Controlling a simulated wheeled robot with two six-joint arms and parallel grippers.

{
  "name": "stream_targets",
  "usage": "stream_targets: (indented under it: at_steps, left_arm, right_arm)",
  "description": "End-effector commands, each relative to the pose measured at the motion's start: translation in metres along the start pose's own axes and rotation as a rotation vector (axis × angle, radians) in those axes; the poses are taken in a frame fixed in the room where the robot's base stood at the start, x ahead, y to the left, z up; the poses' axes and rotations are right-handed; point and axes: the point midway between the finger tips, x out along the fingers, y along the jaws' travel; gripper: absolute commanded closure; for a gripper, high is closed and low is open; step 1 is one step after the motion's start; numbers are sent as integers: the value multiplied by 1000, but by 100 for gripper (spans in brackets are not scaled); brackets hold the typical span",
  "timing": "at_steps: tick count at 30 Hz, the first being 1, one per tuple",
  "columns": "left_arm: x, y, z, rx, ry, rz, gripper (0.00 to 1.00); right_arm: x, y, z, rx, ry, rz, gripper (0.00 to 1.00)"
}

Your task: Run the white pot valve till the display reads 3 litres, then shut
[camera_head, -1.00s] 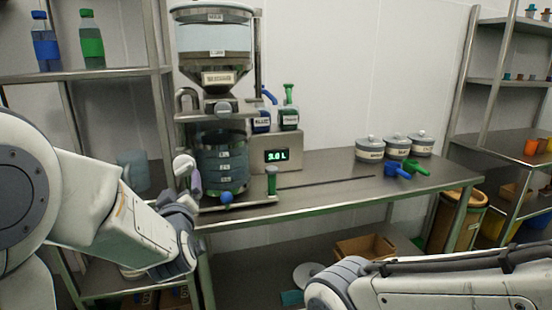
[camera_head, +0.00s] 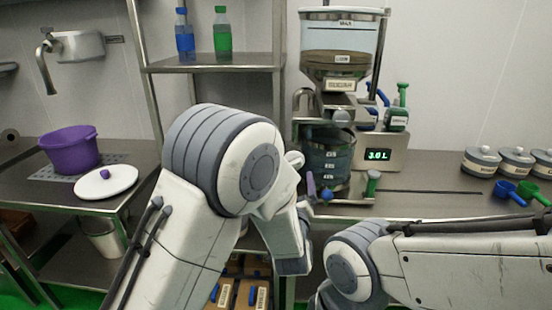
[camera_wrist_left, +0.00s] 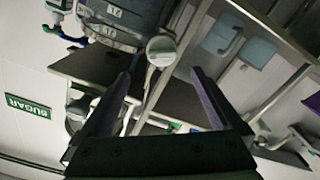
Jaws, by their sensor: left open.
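The clear hopper labelled MILK (camera_head: 340,40) stands above a dark banded pot (camera_head: 330,155) on the steel bench. The green display (camera_head: 378,155) beside the pot appears to read 3.0 L. A white rounded handle (camera_head: 294,160) sits at the pot's left side. In the left wrist view the white knob (camera_wrist_left: 161,48) lies just past the fingertips and between their lines. My left gripper (camera_wrist_left: 161,75) is open and empty, its two fingers apart. In the head view only a purple finger (camera_head: 311,184) shows by the handle. My right arm is in view, but its gripper is not.
A blue knob (camera_head: 327,194) and a green-topped post (camera_head: 373,183) stand at the pot's base. Lidded canisters (camera_head: 481,161) and a blue scoop (camera_head: 505,190) are at right. A purple bucket (camera_head: 70,148) and white lid (camera_head: 105,181) are at left.

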Motion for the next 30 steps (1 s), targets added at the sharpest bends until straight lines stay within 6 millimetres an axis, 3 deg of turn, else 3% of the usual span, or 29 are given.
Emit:
stream_targets:
  at_steps: [15,21,29,30]
  left_arm:
    - [86,-2,-2,0,2,-3,2]
    - [99,-2,-1,-1,1,-2,2]
    - [100,-2,0,0,0,-2,2]
    - [100,-2,0,0,0,-2,14]
  right_arm:
    - [-20,-1,-1,0,0,0,38]
    - [-23,-2,-1,0,0,0,38]
    - [-22,-2,-1,0,0,0,38]
    - [-22,-2,-1,0,0,0,38]
